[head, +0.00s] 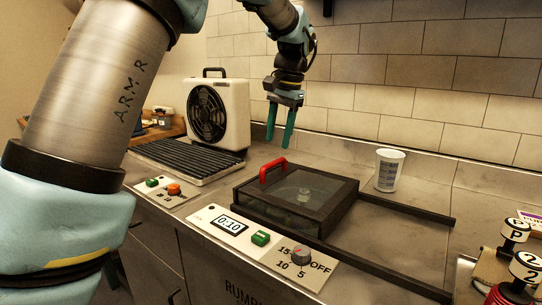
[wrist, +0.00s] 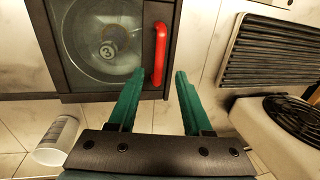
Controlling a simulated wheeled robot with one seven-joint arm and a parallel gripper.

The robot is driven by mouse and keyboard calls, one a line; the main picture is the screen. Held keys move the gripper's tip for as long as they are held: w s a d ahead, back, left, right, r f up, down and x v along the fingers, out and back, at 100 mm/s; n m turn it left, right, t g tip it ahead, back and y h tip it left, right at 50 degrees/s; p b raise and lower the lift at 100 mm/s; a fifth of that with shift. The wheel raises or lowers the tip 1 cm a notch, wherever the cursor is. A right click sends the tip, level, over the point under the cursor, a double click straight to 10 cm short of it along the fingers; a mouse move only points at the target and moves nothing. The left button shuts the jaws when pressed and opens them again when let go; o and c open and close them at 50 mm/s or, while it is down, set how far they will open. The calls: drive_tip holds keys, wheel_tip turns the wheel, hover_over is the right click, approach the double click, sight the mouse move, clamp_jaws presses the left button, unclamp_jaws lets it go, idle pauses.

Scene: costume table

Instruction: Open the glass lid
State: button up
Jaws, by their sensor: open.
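The glass lid (head: 311,190) is a dark-framed glass panel lying shut over a box set in the counter. A red handle (head: 272,171) stands on its left side. In the wrist view the red handle (wrist: 160,53) runs along the right side of the glass lid (wrist: 75,45), and a round bowl with a ball marked 3 (wrist: 109,49) shows through the glass. My gripper (head: 280,145) is above and behind the handle, pointing down, apart from it. In the wrist view the teal fingers of my gripper (wrist: 159,75) are open and empty, with the handle's lower end near the gap between them.
A white cup (head: 389,170) stands behind the lid's right side. Dark rails (head: 405,209) run right from the box. A control panel (head: 262,245) with timer, green button and knob is in front. A fan heater (head: 217,113) and ribbed grate (head: 185,158) are left.

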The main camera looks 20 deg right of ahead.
sight(275, 162)
drive_tip(key=f, duration=0.4)
drive_tip(key=w+f, duration=0.1)
drive_tip(key=f, duration=0.1)
drive_tip(key=shift+a+f, duration=0.1)
drive_tip(key=shift+a, duration=0.2)
clamp_jaws()
idle(1.1)
